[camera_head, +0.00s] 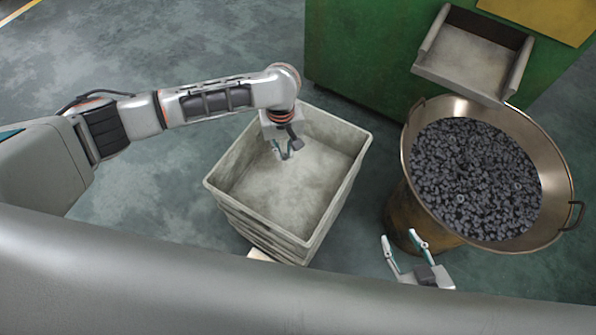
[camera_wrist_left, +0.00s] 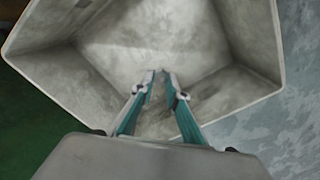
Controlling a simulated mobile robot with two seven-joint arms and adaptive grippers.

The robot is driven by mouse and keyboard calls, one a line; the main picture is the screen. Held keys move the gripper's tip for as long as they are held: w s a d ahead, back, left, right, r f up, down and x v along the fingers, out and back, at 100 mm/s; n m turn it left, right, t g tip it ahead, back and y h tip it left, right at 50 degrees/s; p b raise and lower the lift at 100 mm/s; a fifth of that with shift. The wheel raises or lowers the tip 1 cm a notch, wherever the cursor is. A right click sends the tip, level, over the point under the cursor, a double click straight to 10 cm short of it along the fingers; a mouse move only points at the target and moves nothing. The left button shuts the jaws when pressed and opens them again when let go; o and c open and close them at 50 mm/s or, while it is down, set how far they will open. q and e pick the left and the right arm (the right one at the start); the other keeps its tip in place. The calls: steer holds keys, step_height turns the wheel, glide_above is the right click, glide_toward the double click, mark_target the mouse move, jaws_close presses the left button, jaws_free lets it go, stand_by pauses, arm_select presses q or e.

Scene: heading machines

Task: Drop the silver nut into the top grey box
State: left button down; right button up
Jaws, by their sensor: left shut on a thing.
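The top grey box (camera_head: 285,192) is the uppermost of a stack on the floor in the middle of the head view. Its inside looks bare. My left gripper (camera_head: 284,156) points down over the box's opening, towards its far part. In the left wrist view my left gripper (camera_wrist_left: 158,75) has its fingertips close together, with the box's inner walls and floor (camera_wrist_left: 150,40) beyond. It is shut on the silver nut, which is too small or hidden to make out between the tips. My right gripper (camera_head: 399,239) is open and empty at the lower right, its fingers apart.
A wide metal pan (camera_head: 555,170) full of dark small parts (camera_head: 470,180) stands on a rusty drum (camera_head: 400,215) to the right. A green machine (camera_head: 360,50) with a metal chute (camera_head: 465,62) is behind. Open floor (camera_head: 150,190) lies left of the stack.

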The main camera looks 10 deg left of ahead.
arm_select(q)
steer(key=c, duration=1.9)
jaws_free()
arm_select(e)
steer(key=shift+s+a, duration=0.15)
steer(key=shift+s, duration=0.05)
arm_select(q)
steer(key=shift+r, duration=0.1)
arm_select(e)
steer(key=shift+s+f, duration=0.1)
steer(key=shift+f, duration=0.05)
arm_select(q)
step_height(320, 180, up, 12)
